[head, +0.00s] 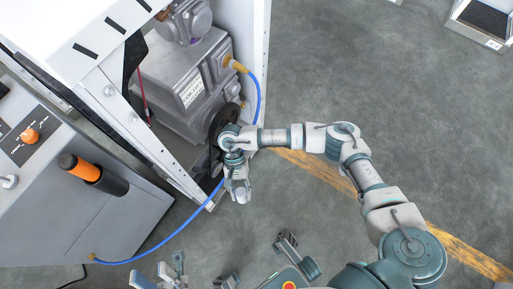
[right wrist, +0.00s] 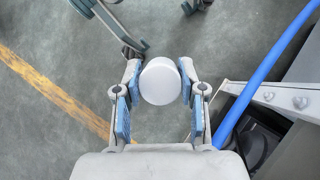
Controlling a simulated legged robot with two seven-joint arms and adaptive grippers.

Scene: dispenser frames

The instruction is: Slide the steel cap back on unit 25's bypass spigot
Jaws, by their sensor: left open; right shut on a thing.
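My right gripper (head: 238,192) hangs just outside the open cabinet, beside its lower front corner. In the right wrist view its blue-padded fingers (right wrist: 159,95) are shut on a smooth, pale round cap (right wrist: 160,82), seen end-on. I cannot clearly pick the cap out in the head view. My left gripper (head: 165,272) is open and empty at the bottom edge of the head view, low and apart from the cabinet. A grey machine (head: 180,75) with a small label stands inside the cabinet; the label is too small to read. I cannot make out the bypass spigot.
A blue hose (head: 257,95) runs from a yellow fitting (head: 237,65) down past my right gripper to the floor console (head: 110,215). A dark handwheel (head: 222,122) sits close behind my right wrist. The white cabinet post (head: 150,140) is near. Open floor lies right.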

